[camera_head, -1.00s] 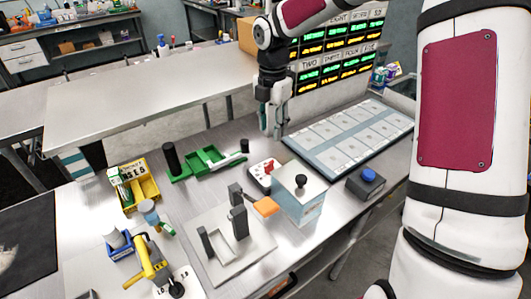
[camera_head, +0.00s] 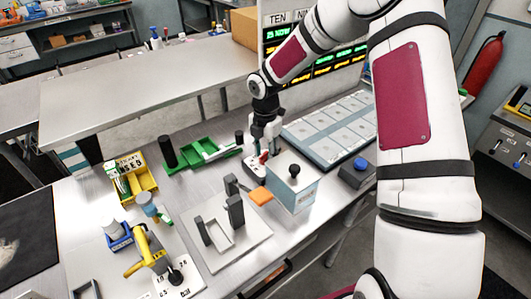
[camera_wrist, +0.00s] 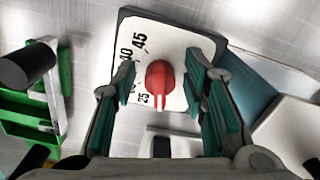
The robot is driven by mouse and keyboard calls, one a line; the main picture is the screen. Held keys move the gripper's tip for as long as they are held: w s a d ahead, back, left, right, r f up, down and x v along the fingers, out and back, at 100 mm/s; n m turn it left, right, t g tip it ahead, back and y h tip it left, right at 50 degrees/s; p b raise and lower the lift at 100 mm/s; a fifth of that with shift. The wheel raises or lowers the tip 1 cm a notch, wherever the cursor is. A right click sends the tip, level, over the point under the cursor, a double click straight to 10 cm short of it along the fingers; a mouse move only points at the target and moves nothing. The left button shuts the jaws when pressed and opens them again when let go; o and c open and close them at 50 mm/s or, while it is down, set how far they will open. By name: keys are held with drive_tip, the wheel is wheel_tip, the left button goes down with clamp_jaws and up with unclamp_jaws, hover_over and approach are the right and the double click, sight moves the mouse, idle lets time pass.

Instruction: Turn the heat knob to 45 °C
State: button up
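The red heat knob (camera_wrist: 159,78) sits on a white dial plate (camera_wrist: 178,45) with a dark edge. Its narrow pointer end faces down in the wrist view, just right of the printed 25. The marks 40 and 45 show at the plate's upper left; the marks between are partly hidden by my left finger. My gripper (camera_wrist: 161,82) is open, with one finger on each side of the knob and a visible gap on both sides. In the head view my gripper (camera_head: 265,143) points down over the red knob (camera_head: 263,157), which is partly covered.
A grey bracket fixture (camera_head: 222,225) stands in front, and a blue-button box (camera_head: 358,171) is farther right.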

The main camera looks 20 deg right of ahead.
drive_tip(key=shift+f, duration=0.1)
clamp_jaws()
